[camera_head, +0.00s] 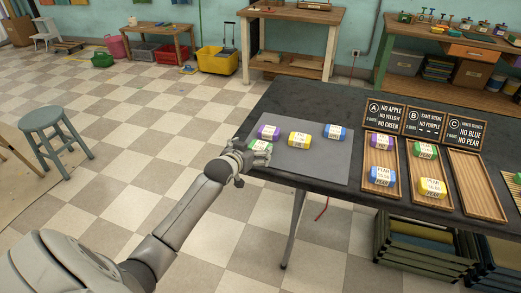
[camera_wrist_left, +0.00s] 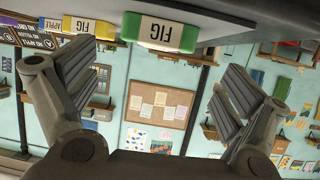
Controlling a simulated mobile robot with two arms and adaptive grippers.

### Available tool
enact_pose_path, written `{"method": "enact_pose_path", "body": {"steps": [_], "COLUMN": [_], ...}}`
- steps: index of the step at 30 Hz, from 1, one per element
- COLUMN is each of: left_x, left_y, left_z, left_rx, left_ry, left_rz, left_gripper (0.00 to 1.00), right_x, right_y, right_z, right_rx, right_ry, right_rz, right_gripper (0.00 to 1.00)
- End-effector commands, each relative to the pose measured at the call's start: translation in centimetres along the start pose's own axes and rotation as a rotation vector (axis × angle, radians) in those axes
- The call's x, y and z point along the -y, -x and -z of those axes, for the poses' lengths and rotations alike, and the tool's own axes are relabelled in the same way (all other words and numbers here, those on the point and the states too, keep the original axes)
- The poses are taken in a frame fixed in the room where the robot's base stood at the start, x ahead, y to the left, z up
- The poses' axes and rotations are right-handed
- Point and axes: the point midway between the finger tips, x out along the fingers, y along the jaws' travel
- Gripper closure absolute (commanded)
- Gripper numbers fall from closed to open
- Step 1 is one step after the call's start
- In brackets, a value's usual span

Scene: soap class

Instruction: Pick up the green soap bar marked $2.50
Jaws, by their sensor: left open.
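A green soap bar (camera_head: 258,148) with a white label lies at the near left corner of the grey mat (camera_head: 320,168). Its price is too small to read. My left gripper (camera_head: 243,163) is open and empty at the mat's left edge, right beside this bar and partly covering it. A second green bar (camera_head: 425,150) lies in the middle tray. My right gripper is not in view.
Purple (camera_head: 268,132), yellow (camera_head: 299,139) and blue (camera_head: 335,132) bars lie close by on the mat. Wooden trays (camera_head: 478,185) with black signs (camera_head: 426,123) stand to the right. The mat's front part is bare. A stool (camera_head: 52,130) stands left on the floor.

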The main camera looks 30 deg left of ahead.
Motion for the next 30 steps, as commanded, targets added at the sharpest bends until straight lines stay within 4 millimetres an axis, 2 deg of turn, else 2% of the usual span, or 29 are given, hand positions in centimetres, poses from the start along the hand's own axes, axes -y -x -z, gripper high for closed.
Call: {"method": "enact_pose_path", "body": {"steps": [5,18,28,30], "left_x": [-0.1,-0.5,-0.5,-0.5], "left_y": [-0.8,-5.3,-5.7,-5.7], "left_z": [-0.1,-0.4,-0.4,-0.4], "left_rx": [0.001,0.001,0.001,0.001], "left_ry": [0.000,0.000,-0.001,-0.001], "left_rz": [-0.001,0.000,-0.001,-0.001], "left_gripper": [0.04,0.04,0.04,0.13], "right_x": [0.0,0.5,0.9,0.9], "right_y": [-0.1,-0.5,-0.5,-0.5], "right_z": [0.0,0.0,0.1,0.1], "right_rx": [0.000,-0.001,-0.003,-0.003], "right_ry": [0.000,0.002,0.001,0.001], "right_rz": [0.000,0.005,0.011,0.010], "right_gripper": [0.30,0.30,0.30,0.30]}}
